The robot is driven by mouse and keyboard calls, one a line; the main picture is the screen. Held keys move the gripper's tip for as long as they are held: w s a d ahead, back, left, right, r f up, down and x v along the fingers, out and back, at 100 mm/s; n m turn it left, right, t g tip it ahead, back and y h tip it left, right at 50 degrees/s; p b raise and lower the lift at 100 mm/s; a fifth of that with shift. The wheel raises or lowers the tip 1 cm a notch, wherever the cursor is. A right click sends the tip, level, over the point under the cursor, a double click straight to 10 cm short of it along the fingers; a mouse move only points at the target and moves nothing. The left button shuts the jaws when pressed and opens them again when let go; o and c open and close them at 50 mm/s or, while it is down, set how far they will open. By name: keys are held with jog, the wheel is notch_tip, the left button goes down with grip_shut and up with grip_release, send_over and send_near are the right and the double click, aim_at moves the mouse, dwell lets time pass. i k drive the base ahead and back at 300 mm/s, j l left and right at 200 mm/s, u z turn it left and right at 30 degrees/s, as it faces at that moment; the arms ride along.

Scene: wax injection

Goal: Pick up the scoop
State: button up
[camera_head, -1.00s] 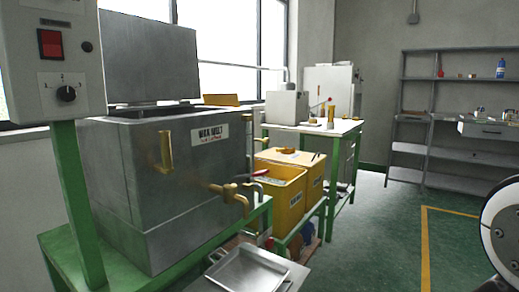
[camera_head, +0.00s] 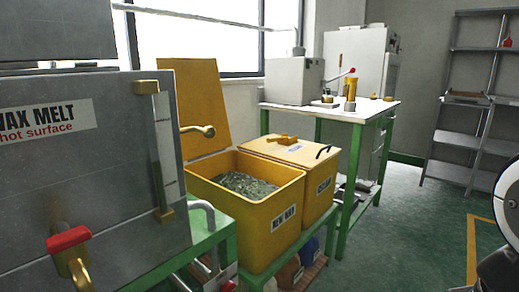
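I cannot identify the scoop for certain. A small brass-coloured object (camera_head: 283,140) lies on the closed lid of the rear yellow bin (camera_head: 318,192); it may be the scoop, but its shape is too small to tell. A dark curved handle (camera_head: 323,152) stands near the right edge of the same lid. The front yellow bin (camera_head: 268,236) has its lid (camera_head: 198,95) raised and holds grey-green pellets (camera_head: 246,185); no scoop is visible in them. My gripper is not in view. A white and black part at the right edge appears to be my arm.
The metal wax melt tank (camera_head: 110,190), marked hot surface, fills the left, with a red-handled tap (camera_head: 68,240) sticking out. A green-legged table (camera_head: 345,110) with equipment stands behind the bins. Shelves (camera_head: 465,143) stand at the back right. The green floor (camera_head: 400,240) right of the bins is open.

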aim_at(282, 139)
jog(key=i+l, duration=0.1)
jog(key=i, duration=0.5)
jog(key=i+l+z, duration=0.1)
jog(key=i+l, duration=0.15)
jog(key=i, duration=0.2)
jog(key=i+l+z, duration=0.15)
jog(key=i, duration=0.3)
